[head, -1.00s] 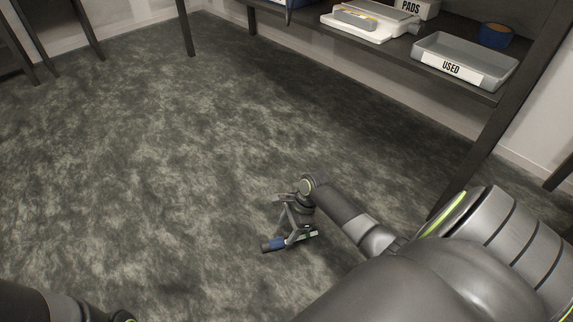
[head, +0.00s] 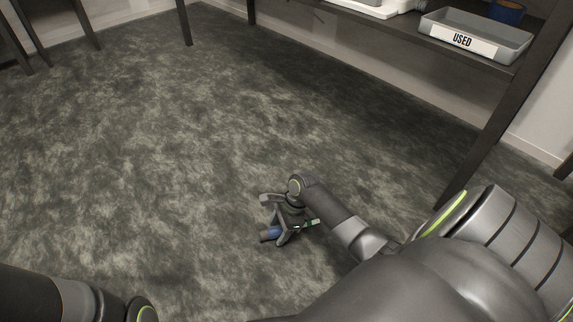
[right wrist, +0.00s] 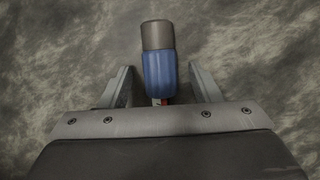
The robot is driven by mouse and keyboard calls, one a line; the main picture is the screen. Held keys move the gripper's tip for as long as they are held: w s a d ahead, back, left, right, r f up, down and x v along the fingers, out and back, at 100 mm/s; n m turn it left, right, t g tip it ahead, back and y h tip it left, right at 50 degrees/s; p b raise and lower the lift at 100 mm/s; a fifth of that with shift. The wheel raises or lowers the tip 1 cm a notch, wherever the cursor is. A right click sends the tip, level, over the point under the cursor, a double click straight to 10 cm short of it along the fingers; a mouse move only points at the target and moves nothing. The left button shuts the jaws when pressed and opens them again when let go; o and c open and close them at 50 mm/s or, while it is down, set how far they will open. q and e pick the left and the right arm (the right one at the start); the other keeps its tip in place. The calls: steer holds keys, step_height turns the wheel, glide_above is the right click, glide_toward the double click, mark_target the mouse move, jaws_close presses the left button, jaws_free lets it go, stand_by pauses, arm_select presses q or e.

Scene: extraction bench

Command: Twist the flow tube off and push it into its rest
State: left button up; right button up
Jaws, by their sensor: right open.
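My right gripper (head: 272,221) hangs low over the carpet, well below and in front of the bench. A blue cylinder with a brownish-grey end (head: 269,235), possibly the flow tube, shows at its fingers. In the right wrist view this blue cylinder (right wrist: 159,72) lies between the two fingers, with a visible gap on each side. The fingers stand apart, so the gripper is open. What supports the cylinder cannot be told. My left gripper is out of view; only part of my left arm shows at bottom left. No rest for the tube can be made out.
The dark bench (head: 400,38) runs across the upper right, with a leg on its right side. A grey tray labelled USED (head: 500,46), a blue container (head: 507,11) and part of a white device (head: 365,8) stand on it. The carpet (head: 130,150) is clear.

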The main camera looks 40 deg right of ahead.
steer(key=shift+c, duration=0.4)
steer(key=c, duration=1.1)
